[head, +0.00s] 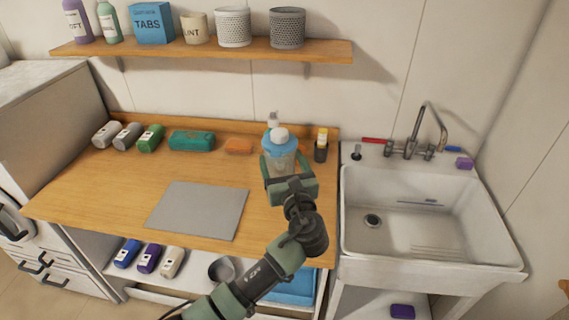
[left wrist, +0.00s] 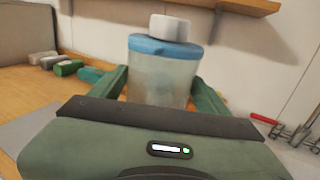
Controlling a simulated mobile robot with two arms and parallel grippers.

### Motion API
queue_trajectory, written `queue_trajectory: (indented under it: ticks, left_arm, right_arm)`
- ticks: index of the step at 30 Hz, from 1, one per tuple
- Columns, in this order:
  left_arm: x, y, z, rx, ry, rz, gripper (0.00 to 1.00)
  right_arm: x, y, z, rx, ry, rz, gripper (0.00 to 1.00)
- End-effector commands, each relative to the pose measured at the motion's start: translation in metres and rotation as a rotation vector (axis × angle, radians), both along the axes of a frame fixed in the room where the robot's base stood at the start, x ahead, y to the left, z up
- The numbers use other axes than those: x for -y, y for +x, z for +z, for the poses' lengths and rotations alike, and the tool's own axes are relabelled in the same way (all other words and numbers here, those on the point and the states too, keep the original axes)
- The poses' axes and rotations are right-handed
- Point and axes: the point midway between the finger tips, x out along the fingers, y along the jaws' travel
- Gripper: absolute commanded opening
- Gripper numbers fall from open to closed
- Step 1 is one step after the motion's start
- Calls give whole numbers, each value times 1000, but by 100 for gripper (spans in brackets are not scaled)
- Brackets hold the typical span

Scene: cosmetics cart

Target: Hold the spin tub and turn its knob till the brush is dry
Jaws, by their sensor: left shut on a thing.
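The spin tub (head: 283,160) stands at the back right of the wooden counter, upright, with a clear body, a blue lid and a white knob (head: 279,134) on top. In the left wrist view the tub (left wrist: 160,80) stands between the green fingers, with its knob (left wrist: 169,28) above them. My left gripper (head: 287,172) is shut on the tub's body from the front. Nothing touches the knob. I cannot make out a brush; the tub's wall is cloudy. My right gripper is not in view.
A bottle with a white top (head: 273,118) stands close behind the tub, and a dark holder with a yellow top (head: 321,146) to its right. A sink (head: 400,220) with a tap lies further right. A grey mat (head: 198,210) lies on the counter. A shelf (head: 200,55) runs above.

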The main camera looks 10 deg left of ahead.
Motion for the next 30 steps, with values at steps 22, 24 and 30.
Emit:
queue_trajectory:
  ticks: [22, 24, 30]
  left_arm:
    - [0, 0, -41, 3, 1, 0, 20]
    - [0, -1, -48, 2, 2, 0, 20]
    - [1, -1, -68, 3, 1, 0, 20]
  right_arm:
    - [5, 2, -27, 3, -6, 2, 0]
    - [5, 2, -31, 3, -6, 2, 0]
    - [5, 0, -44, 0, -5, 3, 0]
